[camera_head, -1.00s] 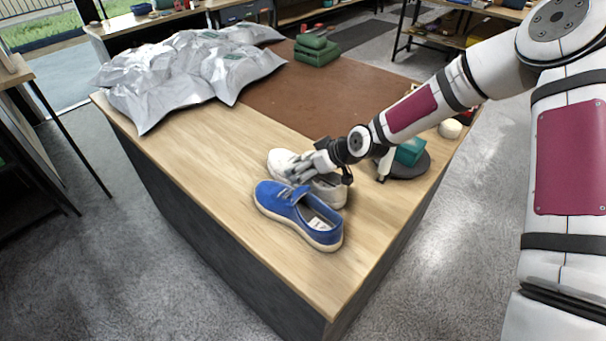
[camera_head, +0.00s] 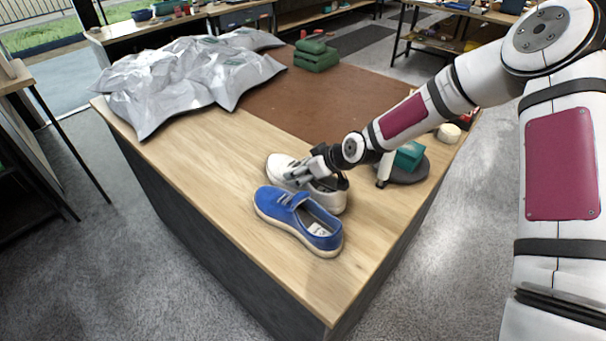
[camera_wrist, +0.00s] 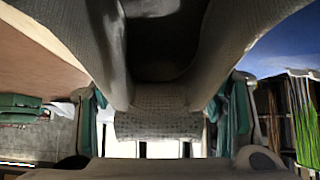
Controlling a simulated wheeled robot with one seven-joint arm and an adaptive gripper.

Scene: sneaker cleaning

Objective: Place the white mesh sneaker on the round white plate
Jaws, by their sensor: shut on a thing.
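The white mesh sneaker (camera_head: 278,165) sits at the middle of the wooden table top, just behind the blue sneaker (camera_head: 275,203). My gripper (camera_head: 302,174) is over the white sneaker and shut on it; the arm hides part of its opening. In the wrist view, the sneaker's grey mesh body (camera_wrist: 70,25) and dark opening fill the upper middle, between my teal-padded fingers (camera_wrist: 165,112). I cannot tell whether the sole still touches the table. I cannot make out a round white plate for certain; a small round white thing (camera_head: 449,132) lies near the right edge.
A dark round disc (camera_head: 418,174) with a teal box (camera_head: 410,155) stands right of my gripper. Silver bags (camera_head: 180,75) cover the back left and a green stack (camera_head: 316,57) stands at the back. The brown mat (camera_head: 320,100) and left front wood are clear.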

